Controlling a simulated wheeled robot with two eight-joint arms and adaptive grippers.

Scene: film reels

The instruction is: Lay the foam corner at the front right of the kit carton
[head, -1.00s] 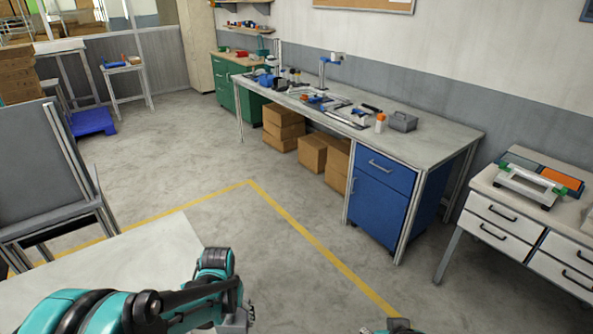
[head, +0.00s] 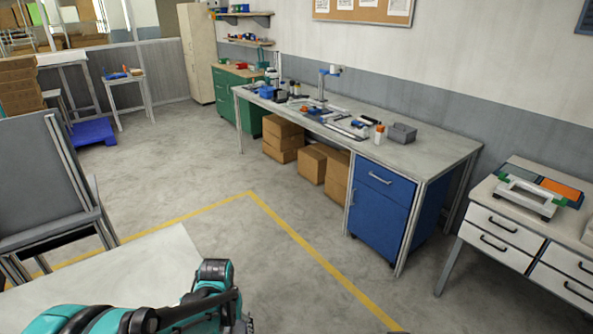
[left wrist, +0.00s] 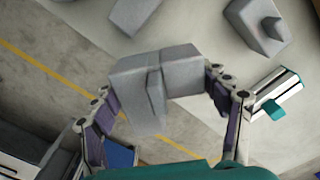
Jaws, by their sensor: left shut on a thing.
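My left gripper (left wrist: 158,92) is shut on a grey foam corner (left wrist: 180,62), a block with a rib standing out from it, in the left wrist view. In the head view my left arm reaches over the pale table at the bottom, and its fingers are cut off by the lower edge. Two more grey foam pieces lie on the pale tabletop in the left wrist view, one at the top (left wrist: 135,14) and one at the upper right (left wrist: 258,26). I cannot make out the kit carton in either view. My right gripper is out of view.
The pale table (head: 140,262) is at the lower left, with a grey panel (head: 45,185) behind it. A white, black and teal item (left wrist: 272,98) is beside the gripper. A workbench with a blue cabinet (head: 382,205) and a white drawer unit (head: 500,230) stand beyond open floor.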

